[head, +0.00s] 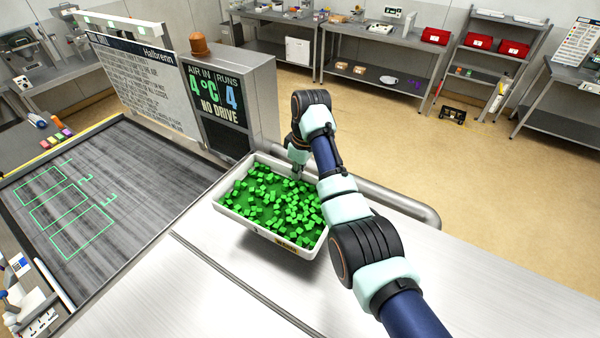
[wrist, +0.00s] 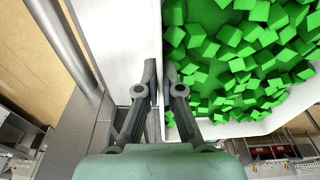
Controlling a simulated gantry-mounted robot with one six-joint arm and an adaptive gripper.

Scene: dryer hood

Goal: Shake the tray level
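A white tray (head: 262,233) holds many loose bright green cubes (head: 290,207) over a green floor. The cubes lie unevenly, some piled on others, with barer green patches between them. The tray also shows in the wrist view (wrist: 250,128), with cubes (wrist: 235,45) crowded along its near wall. My gripper (wrist: 161,68) has one finger outside and one inside the tray's side wall, closed on that wall. In the head view my gripper (head: 298,170) is at the tray's far right edge, partly hidden by my arm. I cannot tell whether the tray touches the bench.
A pale metal bench (head: 210,290) lies in front of the tray. A dark belt (head: 110,200) with green numbered outlines is to the left. A display box (head: 225,100) reading "NO DRIVE" stands behind the tray. A metal rail (head: 395,200) runs along the right.

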